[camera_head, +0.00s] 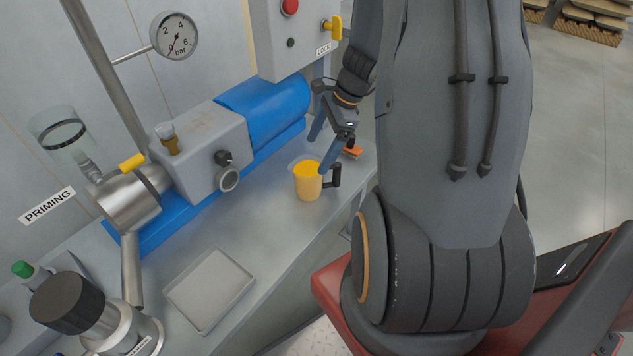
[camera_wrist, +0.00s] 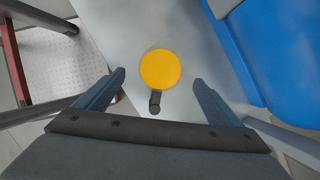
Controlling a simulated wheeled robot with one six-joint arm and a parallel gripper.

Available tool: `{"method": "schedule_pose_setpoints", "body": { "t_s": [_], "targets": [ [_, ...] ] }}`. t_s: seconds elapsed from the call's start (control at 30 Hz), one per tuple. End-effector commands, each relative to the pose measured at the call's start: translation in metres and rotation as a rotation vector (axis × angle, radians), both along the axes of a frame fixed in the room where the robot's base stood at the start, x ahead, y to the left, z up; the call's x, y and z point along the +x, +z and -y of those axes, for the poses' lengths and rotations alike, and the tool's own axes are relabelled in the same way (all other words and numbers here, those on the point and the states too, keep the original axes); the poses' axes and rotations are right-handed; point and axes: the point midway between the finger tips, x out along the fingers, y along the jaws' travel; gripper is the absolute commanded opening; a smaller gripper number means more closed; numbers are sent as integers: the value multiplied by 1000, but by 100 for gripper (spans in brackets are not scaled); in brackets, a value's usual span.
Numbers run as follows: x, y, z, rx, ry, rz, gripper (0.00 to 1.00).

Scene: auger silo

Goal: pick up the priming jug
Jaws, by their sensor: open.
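The priming jug (camera_head: 308,184) is a small clear cup filled with orange-yellow liquid, with a dark handle on its right side. It stands upright on the grey bench. My gripper (camera_head: 322,150) is open and empty, just above and behind the jug, pointing down. In the wrist view, the jug (camera_wrist: 160,70) shows from above as a yellow disc, beyond and between the two fingertips (camera_wrist: 160,80). Its dark handle points toward the gripper, between the fingers. No contact with the jug shows.
A blue motor (camera_head: 265,95) and grey gearbox (camera_head: 205,150) stand behind the jug. A shallow tray (camera_head: 209,290) sits at front left. A control box (camera_head: 290,40) hangs above.

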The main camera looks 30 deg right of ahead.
Motion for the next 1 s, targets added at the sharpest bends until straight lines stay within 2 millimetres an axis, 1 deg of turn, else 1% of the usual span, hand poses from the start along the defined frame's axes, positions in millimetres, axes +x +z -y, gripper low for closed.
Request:
{"method": "schedule_pose_setpoints", "body": {
  "t_s": [0.07,0.37,0.5,0.63,0.77,0.97,1.0],
  "targets": [
    [2,-8,2,8,-26,-4,88],
    [6,-35,-8,8,-24,-4,88],
    [8,-55,-12,8,-25,-6,88],
    [11,-70,-18,8,-23,-5,88],
    [12,-76,-20,6,-24,-4,88],
    [12,-76,-20,5,-23,-3,88],
    [13,-76,-20,5,-23,-3,83]
  ]
}}
